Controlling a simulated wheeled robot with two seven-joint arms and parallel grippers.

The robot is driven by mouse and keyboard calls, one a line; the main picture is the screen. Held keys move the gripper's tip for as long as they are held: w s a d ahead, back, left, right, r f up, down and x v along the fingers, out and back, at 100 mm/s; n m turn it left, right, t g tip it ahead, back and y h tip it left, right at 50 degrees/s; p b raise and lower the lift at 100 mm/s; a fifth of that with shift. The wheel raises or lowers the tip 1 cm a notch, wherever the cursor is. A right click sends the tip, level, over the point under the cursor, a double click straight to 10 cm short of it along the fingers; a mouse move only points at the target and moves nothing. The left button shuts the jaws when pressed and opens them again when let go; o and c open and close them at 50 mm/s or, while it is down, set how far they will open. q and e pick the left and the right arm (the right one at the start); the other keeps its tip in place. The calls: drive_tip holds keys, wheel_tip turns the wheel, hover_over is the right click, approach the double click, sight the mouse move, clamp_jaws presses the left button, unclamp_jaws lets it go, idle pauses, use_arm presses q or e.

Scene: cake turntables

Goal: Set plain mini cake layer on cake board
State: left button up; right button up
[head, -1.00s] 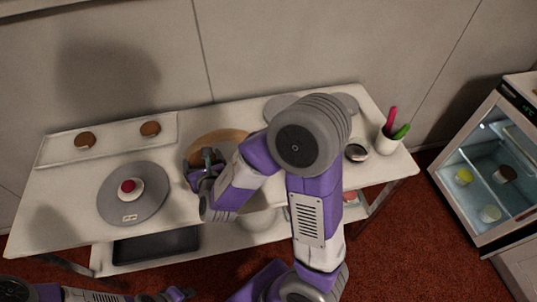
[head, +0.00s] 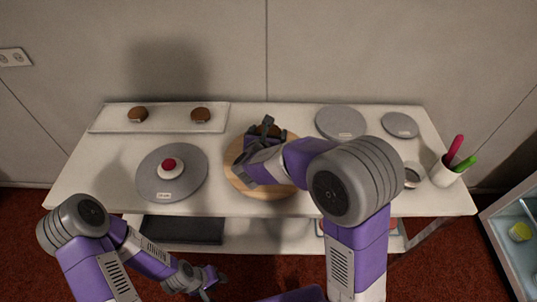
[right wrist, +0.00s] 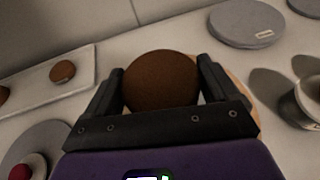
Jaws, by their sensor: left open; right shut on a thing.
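My right gripper (head: 264,132) is shut on a round brown cake layer (right wrist: 160,80), seen between its two fingers in the right wrist view. In the head view the layer (head: 277,131) is partly hidden by the gripper. They are over the back part of a round wooden board (head: 236,170), which my right arm partly covers. Whether the layer touches the board I cannot tell. My left gripper (head: 211,283) is open and empty, low in front of the table.
A white tray (head: 168,121) at the back left holds two brown layers. A grey disc (head: 150,185) carries a white piece with a red top. Two grey discs (head: 340,121) (head: 400,125) lie back right. A cup of coloured tools (head: 445,175) stands at the right end.

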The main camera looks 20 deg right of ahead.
wheel_tip(320, 180, down, 7)
drive_tip(key=shift+r+b, duration=0.1)
drive_tip(key=shift+b, duration=1.15)
drive_tip(key=shift+f, duration=0.2)
drive_tip(key=o, duration=0.8)
drive_tip(key=shift+r, duration=0.1)
